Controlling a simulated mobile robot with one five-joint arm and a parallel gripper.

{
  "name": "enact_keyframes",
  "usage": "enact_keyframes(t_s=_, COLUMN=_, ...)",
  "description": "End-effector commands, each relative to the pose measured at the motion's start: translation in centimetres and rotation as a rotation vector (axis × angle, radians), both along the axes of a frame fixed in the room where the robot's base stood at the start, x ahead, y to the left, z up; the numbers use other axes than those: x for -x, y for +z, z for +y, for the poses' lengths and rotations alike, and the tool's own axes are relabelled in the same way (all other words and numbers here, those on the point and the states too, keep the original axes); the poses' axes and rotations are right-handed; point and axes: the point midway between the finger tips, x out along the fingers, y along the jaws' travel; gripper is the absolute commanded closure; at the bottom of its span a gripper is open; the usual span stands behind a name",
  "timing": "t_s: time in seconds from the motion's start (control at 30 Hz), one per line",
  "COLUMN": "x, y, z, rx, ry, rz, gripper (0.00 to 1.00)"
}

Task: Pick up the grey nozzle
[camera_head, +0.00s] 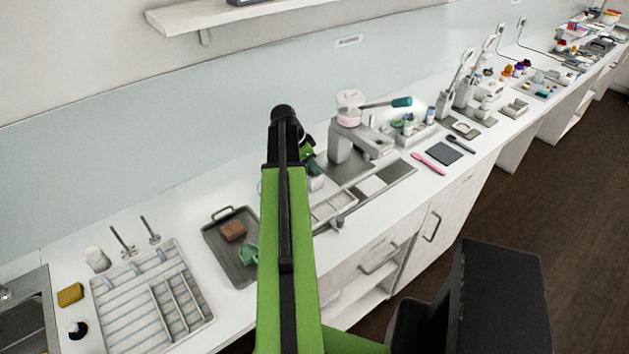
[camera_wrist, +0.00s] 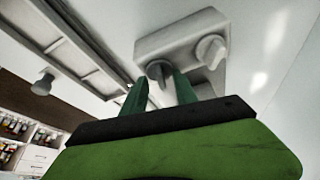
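In the wrist view a darker grey nozzle-like piece (camera_wrist: 157,70) stands in a pale holder block (camera_wrist: 165,42). A lighter, whitish-grey piece (camera_wrist: 210,52) stands in the same block to its right. My gripper (camera_wrist: 161,78) has its two green fingers apart, with the darker grey piece showing in the gap at their tips. I cannot tell whether either finger touches it. In the head view my green arm hides the holder block and most of the gripper.
A light divided tray (camera_wrist: 75,45) lies left of the holder block, with a small grey knob-like piece (camera_wrist: 43,84) beyond it. In the head view a grey machine (camera_head: 352,135) stands right of my arm. A dark tray (camera_head: 213,250) with a brown block (camera_head: 233,230) lies left.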

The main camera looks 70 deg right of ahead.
Motion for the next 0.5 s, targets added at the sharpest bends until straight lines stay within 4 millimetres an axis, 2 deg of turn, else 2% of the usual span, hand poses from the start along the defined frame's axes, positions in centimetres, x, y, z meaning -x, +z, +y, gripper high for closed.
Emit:
enact_keyframes(t_s=0.13, x=0.01, y=0.17, z=0.03, rx=-0.001, ry=0.000, rz=0.000, gripper=0.65)
enact_keyframes(t_s=0.4, x=-0.02, y=0.18, z=0.05, rx=-0.002, ry=0.001, rz=0.000, gripper=0.99)
enact_keyframes(t_s=0.5, x=-0.03, y=0.18, z=0.06, rx=-0.002, ry=0.001, rz=0.000, gripper=1.00)
